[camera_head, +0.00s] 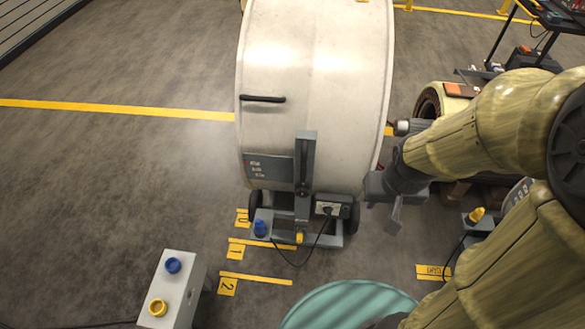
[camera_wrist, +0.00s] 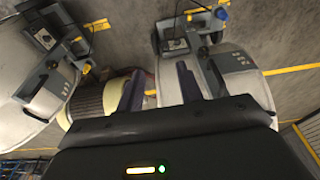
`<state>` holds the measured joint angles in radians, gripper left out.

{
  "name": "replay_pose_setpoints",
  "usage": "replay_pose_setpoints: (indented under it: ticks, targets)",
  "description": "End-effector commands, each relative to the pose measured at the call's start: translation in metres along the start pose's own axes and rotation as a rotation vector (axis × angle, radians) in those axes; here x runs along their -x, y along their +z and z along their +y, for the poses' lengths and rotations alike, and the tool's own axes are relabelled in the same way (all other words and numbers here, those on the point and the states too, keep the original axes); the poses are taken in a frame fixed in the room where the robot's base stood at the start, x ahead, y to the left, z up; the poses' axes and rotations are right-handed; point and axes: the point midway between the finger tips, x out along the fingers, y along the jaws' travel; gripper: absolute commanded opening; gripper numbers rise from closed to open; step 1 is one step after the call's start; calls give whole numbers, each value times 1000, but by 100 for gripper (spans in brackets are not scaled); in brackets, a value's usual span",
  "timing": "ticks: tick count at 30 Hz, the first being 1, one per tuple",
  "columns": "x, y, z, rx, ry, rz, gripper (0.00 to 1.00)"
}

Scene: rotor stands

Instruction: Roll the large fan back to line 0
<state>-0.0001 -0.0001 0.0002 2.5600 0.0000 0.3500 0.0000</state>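The large fan (camera_head: 315,90) is a wide white drum standing upright on a grey wheeled stand (camera_head: 302,215) in the middle of the head view. It has a black handle (camera_head: 262,98), a blue knob (camera_head: 260,227) and a yellow knob (camera_head: 299,237). The stand's front end reaches about line 1 (camera_head: 236,250); the line 0 label (camera_head: 242,217) shows beside its left wheel. My gripper (camera_head: 386,203) is just right of the drum's lower edge, open and empty. In the wrist view my gripper (camera_wrist: 160,90) has its fingers apart, with the large fan (camera_wrist: 240,90) at right.
Line 2 (camera_head: 228,287) lies nearer. A grey box with blue and yellow buttons (camera_head: 180,295) stands lower left; a teal round surface (camera_head: 345,305) is at the bottom. Another drum (camera_head: 430,102) and a cart (camera_head: 520,40) stand right. The left floor is clear.

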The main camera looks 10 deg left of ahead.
Motion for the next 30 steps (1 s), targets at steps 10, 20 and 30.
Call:
replay_pose_setpoints:
  ticks: [10, 20, 30]
  targets:
    - [0, 0, 0, 0, 0, 0, 40]
    - [-54, -31, -40, -45, -58, 114, 40]
    - [-170, -85, -129, -199, -73, 449, 40]
